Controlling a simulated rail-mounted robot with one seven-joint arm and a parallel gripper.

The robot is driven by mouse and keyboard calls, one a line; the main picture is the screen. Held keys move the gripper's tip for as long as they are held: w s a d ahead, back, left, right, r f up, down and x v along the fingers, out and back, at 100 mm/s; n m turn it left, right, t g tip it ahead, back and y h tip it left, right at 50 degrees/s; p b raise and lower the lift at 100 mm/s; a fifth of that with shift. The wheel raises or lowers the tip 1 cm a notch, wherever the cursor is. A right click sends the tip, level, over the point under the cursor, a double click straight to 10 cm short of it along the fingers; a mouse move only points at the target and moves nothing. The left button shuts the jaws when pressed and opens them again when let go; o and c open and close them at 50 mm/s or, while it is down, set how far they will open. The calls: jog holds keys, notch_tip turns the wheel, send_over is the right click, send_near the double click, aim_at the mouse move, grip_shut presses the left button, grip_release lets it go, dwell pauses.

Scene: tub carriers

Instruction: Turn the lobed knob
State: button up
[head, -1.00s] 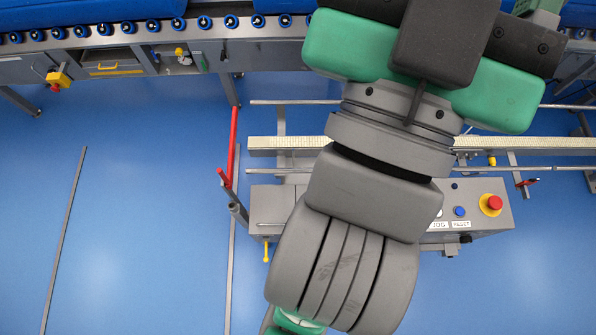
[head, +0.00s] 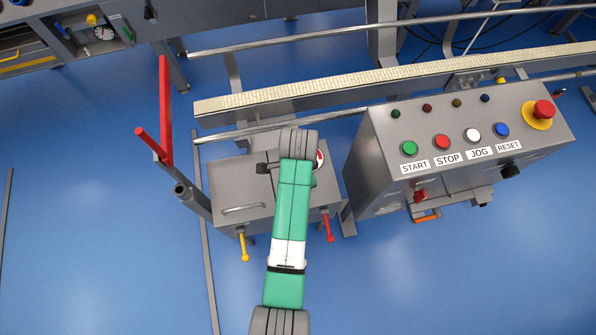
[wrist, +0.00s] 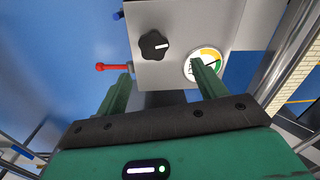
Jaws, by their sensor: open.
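The lobed knob (wrist: 154,45) is black with a white pointer mark, on a grey metal box face in the wrist view. Its mark points right in that view. My gripper (wrist: 162,72) is open, with its green fingers apart and nothing between them. The knob lies beyond the fingertips, between their lines and nearer the left finger; no contact shows. A round gauge (wrist: 204,63) with a yellow and green scale sits beside the knob, partly covered by the right finger. In the head view my arm covers most of the box's right part, and I cannot make out the knob clearly there.
The grey box (head: 228,181) has a red lever (head: 328,228) and a yellow lever (head: 243,247). A button console (head: 374,166) with an emergency stop (head: 541,112) stands right of it. A conveyor rail (head: 340,85) runs behind. A red-handled post (head: 165,110) stands left.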

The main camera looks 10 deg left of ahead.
jog(key=shift+s+f, duration=0.45)
jog(key=shift+f, duration=0.35)
notch_tip(320, 180, down, 8)
jog(key=b, duration=0.3)
jog(key=shift+r, duration=0.15)
jog(key=shift+c, duration=0.2)
jog(key=shift+r, duration=0.1)
jog(key=c, duration=0.9)
